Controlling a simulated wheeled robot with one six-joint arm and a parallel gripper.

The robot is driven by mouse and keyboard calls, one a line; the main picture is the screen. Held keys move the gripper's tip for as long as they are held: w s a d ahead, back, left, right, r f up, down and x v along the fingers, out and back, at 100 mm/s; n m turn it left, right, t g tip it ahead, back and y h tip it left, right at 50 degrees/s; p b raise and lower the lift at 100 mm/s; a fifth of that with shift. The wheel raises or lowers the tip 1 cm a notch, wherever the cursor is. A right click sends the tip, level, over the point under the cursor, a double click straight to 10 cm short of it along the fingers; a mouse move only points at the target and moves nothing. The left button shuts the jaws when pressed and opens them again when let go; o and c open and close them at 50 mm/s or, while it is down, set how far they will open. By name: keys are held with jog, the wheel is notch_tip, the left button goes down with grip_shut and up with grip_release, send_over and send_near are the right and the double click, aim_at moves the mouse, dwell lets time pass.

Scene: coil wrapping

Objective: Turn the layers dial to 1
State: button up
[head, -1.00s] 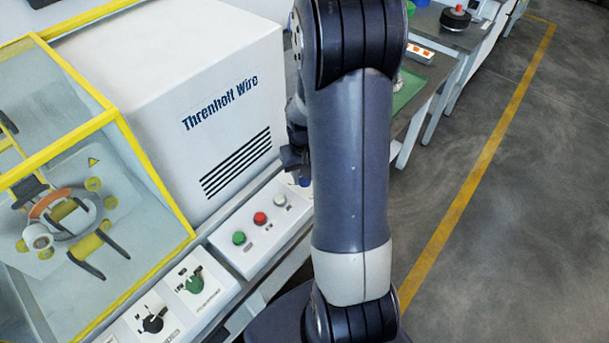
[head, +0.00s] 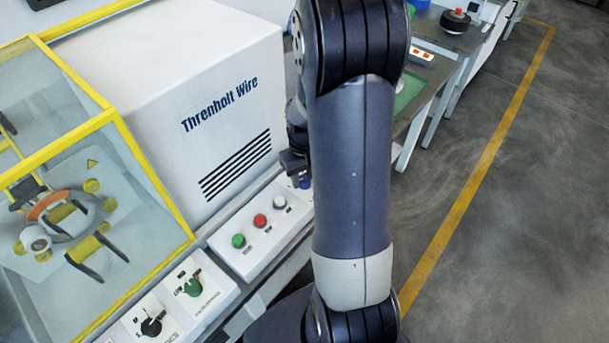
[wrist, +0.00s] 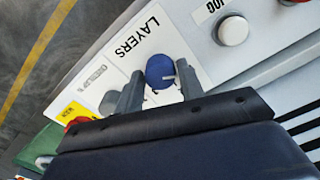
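The layers dial (wrist: 160,68) is a round blue knob with a pale pointer mark on its lower right side in the wrist view. It sits on the white panel beside the printed word LAYERS. My gripper (wrist: 158,76) is open, with one finger on each side of the knob. I cannot tell whether the fingers touch it. The scale numbers around the dial are not readable. In the head view a bit of the blue dial (head: 305,182) shows just below my gripper (head: 296,172), mostly hidden by my arm.
A white button (head: 279,202), a red button (head: 260,220) and a green button (head: 239,241) lie along the same panel. A green dial (head: 193,287) and a black dial (head: 151,326) are further down. The white Threnholt Wire cabinet (head: 190,80) stands behind, beside a yellow-framed guard (head: 150,170).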

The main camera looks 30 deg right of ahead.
aim_at(305, 178)
jog(key=o, duration=0.3)
notch_tip(305, 178, up, 11)
dwell(0.6)
jog(key=shift+f, duration=0.2)
notch_tip(305, 178, down, 11)
jog(key=shift+r, duration=0.1)
dwell(0.4)
jog(key=shift+r, duration=0.1)
